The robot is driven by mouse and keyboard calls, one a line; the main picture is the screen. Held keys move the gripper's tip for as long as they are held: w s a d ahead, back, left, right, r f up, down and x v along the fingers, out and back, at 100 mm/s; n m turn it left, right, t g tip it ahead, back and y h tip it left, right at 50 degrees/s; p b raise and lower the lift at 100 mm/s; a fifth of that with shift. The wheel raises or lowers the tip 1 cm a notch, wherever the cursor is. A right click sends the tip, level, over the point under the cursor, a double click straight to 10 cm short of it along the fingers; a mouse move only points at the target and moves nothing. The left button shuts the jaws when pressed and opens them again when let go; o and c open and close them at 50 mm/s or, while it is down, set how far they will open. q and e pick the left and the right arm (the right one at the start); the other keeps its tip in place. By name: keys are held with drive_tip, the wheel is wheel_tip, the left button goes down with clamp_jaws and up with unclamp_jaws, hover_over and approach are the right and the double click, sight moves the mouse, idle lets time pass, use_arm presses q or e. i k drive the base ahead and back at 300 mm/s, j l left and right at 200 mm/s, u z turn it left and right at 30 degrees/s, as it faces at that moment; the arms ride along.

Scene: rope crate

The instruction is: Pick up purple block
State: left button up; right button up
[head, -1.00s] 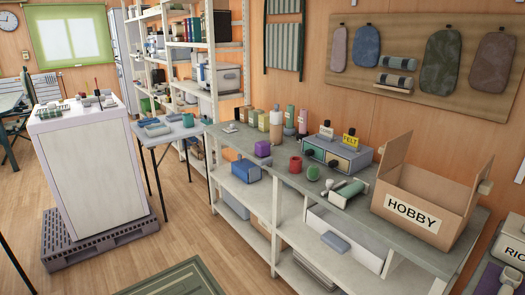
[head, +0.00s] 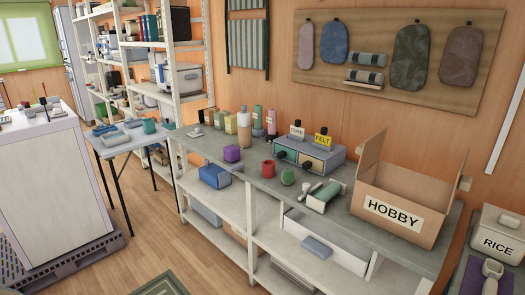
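A green round item (head: 288,177), a drawer box with a FELT label (head: 310,155) and an open HOBBY carton (head: 405,210) stand to the right. Wooden floor (head: 165,245) in front is clear.

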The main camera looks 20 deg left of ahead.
sight(232, 153)
drive_tip(key=i+j+z, duration=0.15)
drive_tip(key=j, duration=0.2)
drive_tip(key=i+j+z, duration=0.1)
drive_tip(key=j, duration=0.25)
drive_tip(key=j+z, duration=0.15)
drive_tip(key=j, duration=0.2)
drive_tip(key=i+j, duration=0.1)
drive_tip(key=j, duration=0.25)
drive_tip(key=i+j+z, duration=0.1)
drive_tip(key=j, duration=0.3)
drive_tip(key=i+j, duration=0.1)
drive_tip(key=j, duration=0.25)
